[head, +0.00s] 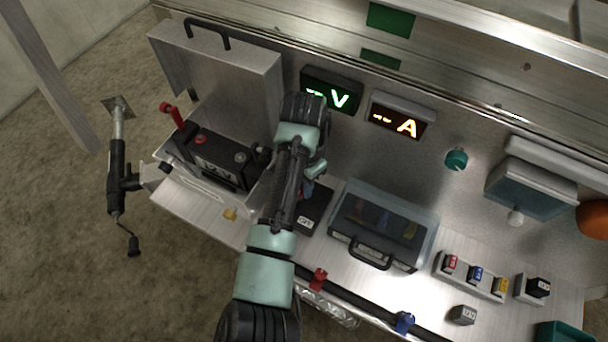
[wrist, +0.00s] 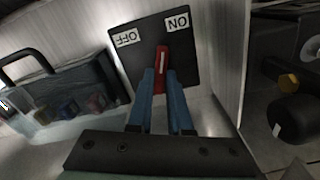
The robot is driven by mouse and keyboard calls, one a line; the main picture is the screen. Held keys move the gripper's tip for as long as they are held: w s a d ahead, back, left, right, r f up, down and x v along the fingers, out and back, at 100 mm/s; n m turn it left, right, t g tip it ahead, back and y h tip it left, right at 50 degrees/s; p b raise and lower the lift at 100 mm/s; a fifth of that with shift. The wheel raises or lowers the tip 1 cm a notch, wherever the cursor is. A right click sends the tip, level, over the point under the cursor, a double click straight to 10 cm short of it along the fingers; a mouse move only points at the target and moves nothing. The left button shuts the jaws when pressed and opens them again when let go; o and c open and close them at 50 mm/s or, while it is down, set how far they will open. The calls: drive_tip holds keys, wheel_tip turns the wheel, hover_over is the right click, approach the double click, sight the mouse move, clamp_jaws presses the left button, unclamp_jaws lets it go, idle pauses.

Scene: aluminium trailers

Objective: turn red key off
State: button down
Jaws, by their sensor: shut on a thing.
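The red key (wrist: 162,64) stands on a dark switch plate (wrist: 128,48) in the wrist view. The plate bears white ON and OFF labels, seen upside down, ON right and OFF left. The key's white stripe runs nearly straight between the labels, so its exact setting is hard to tell. My gripper (wrist: 161,78) has its blue fingers shut on the key, one finger on each side. In the head view the dark plate (head: 312,214) shows on the bench beside my arm. The key is hidden there behind my gripper and arm.
A clear-lidded case (head: 382,225) stands right of the plate, and it also shows in the wrist view (wrist: 62,92). A 12V battery box (head: 212,160) stands to the left under an open metal cover (head: 225,75). Red (head: 318,279) and blue (head: 404,322) valve handles line the front edge.

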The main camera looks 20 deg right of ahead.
drive_tip(key=n+p, duration=0.2)
drive_tip(key=n, duration=0.1)
drive_tip(key=n+p, duration=0.3)
drive_tip(key=shift+w+r+n, duration=0.15)
drive_tip(key=shift+r+n, duration=0.05)
drive_tip(key=shift+n, duration=0.1)
drive_tip(key=n+p, duration=0.1)
drive_tip(key=n, duration=0.2)
drive_tip(key=shift+a+p, duration=0.1)
drive_tip(key=shift+p, duration=0.3)
drive_tip(key=shift+w+a+f+n+p, duration=0.1)
drive_tip(key=shift+n+p, duration=0.15)
drive_tip(key=shift+n, duration=0.6)
drive_tip(key=shift+w+n+p, duration=0.1)
drive_tip(key=shift+n+p, duration=0.15)
drive_tip(key=shift+n, duration=0.6)
drive_tip(key=c, duration=0.8)
unclamp_jaws()
drive_tip(key=shift+c, duration=0.2)
wheel_tip(320, 180, up, 13)
drive_tip(key=p, duration=0.1)
drive_tip(key=shift+f, duration=0.1)
